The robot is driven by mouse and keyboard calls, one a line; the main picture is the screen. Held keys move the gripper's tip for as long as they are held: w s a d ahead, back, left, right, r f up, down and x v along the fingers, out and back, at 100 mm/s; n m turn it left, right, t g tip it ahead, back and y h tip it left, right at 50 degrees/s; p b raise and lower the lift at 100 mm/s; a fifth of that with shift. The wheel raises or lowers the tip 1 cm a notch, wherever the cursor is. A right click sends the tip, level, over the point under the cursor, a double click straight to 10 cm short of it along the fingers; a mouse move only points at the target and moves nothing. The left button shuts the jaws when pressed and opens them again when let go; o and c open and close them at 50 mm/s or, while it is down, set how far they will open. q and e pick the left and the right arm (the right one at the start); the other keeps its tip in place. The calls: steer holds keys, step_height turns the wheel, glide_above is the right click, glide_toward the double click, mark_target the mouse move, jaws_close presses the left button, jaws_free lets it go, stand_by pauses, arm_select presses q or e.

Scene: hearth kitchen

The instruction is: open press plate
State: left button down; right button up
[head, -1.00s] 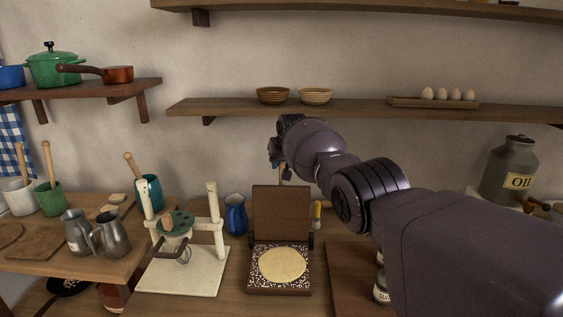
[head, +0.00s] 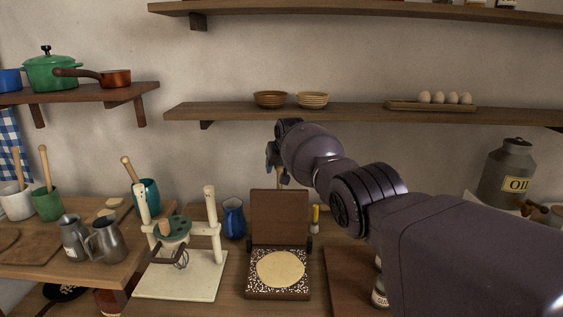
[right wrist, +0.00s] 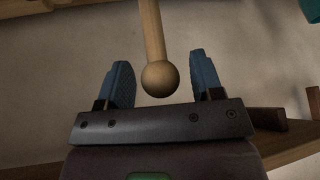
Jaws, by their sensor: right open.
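The press (head: 279,295) stands on the counter with its brown upper plate (head: 279,217) raised upright at the back. A flat round of pale dough (head: 281,269) lies on its speckled lower plate. A wooden rod, seemingly the press handle (head: 283,182), rises behind the raised plate. In the right wrist view a wooden rod with a ball end (right wrist: 160,78) sits between the blue fingers of my right gripper (right wrist: 163,82), with gaps on both sides. In the head view this open gripper (head: 272,158) is above and behind the raised plate, partly hidden by its arm. My left gripper is out of view.
A cream stand with a whisk (head: 190,275) is left of the press, with a blue jug (head: 233,218) behind. A brown board (head: 345,275) lies to the right, partly under my arm. A shelf (head: 350,112) with bowls and eggs runs along the wall above.

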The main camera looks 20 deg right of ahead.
steer(key=shift+s+r+p, duration=0.15)
steer(key=shift+r+p, duration=0.35)
steer(key=shift+p+v, duration=0.95)
steer(key=shift+p, duration=0.3)
steer(key=v, duration=0.7)
steer(key=shift+s+r, duration=0.25)
steer(key=shift+s, duration=0.15)
steer(key=shift+w+d+r, duration=0.1)
